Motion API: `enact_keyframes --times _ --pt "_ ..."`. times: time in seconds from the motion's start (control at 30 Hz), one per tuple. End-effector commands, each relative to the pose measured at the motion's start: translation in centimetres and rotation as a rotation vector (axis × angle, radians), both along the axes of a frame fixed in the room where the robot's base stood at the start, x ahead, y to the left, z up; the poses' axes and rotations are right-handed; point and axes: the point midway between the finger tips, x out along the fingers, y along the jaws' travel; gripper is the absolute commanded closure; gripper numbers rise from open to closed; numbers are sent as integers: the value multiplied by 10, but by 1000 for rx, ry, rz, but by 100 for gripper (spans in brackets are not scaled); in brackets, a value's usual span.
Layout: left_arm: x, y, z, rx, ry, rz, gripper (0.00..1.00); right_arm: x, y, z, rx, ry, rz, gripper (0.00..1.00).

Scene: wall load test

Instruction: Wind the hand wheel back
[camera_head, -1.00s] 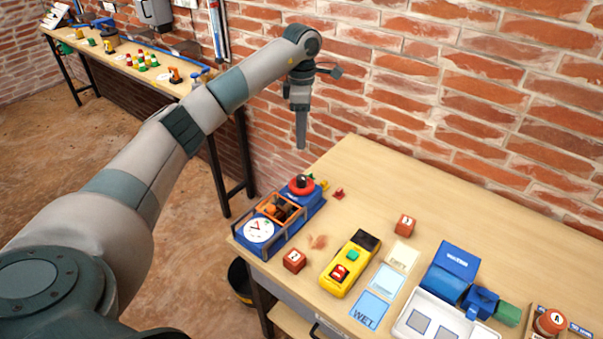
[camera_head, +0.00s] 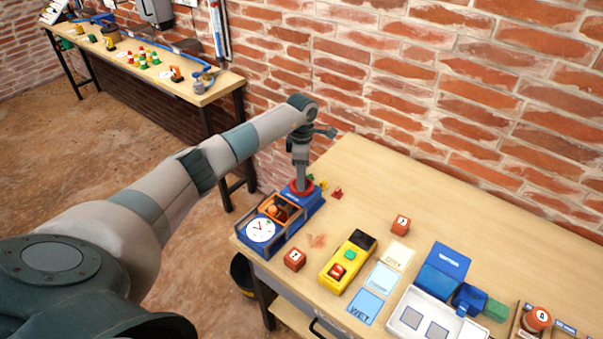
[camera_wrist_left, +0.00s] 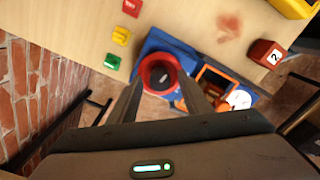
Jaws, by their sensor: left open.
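The red hand wheel (camera_head: 297,188) sits on top of the blue test rig (camera_head: 312,203) at the left end of the near bench. The rig also carries an orange frame (camera_head: 281,208) and a white dial (camera_head: 260,230) with a pointer. My left gripper (camera_head: 301,187) points straight down over the wheel and hides part of it. In the left wrist view the red wheel (camera_wrist_left: 158,74) shows as a ring with a dark middle, just beyond and between the two open fingers. I cannot tell whether the fingers touch it. My right gripper is not in view.
Small red (camera_wrist_left: 132,7), yellow (camera_wrist_left: 121,36) and green (camera_wrist_left: 112,62) blocks lie beside the rig. A numbered red cube (camera_head: 294,259) and a yellow tester (camera_head: 347,262) stand in front of it. The brick wall rises behind the bench.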

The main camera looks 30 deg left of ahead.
Motion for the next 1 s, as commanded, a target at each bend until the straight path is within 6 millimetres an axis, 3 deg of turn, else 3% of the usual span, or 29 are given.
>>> enact_keyframes --times 0.37,0.53,0.57,1.0 --pt "0 0 -4 0 0 1 55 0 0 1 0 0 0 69" --pt "0 0 -4 0 0 1 94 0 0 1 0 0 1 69" --pt "0 0 -4 0 0 1 97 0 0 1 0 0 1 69" --pt "0 1 -5 1 0 55 96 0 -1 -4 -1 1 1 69"
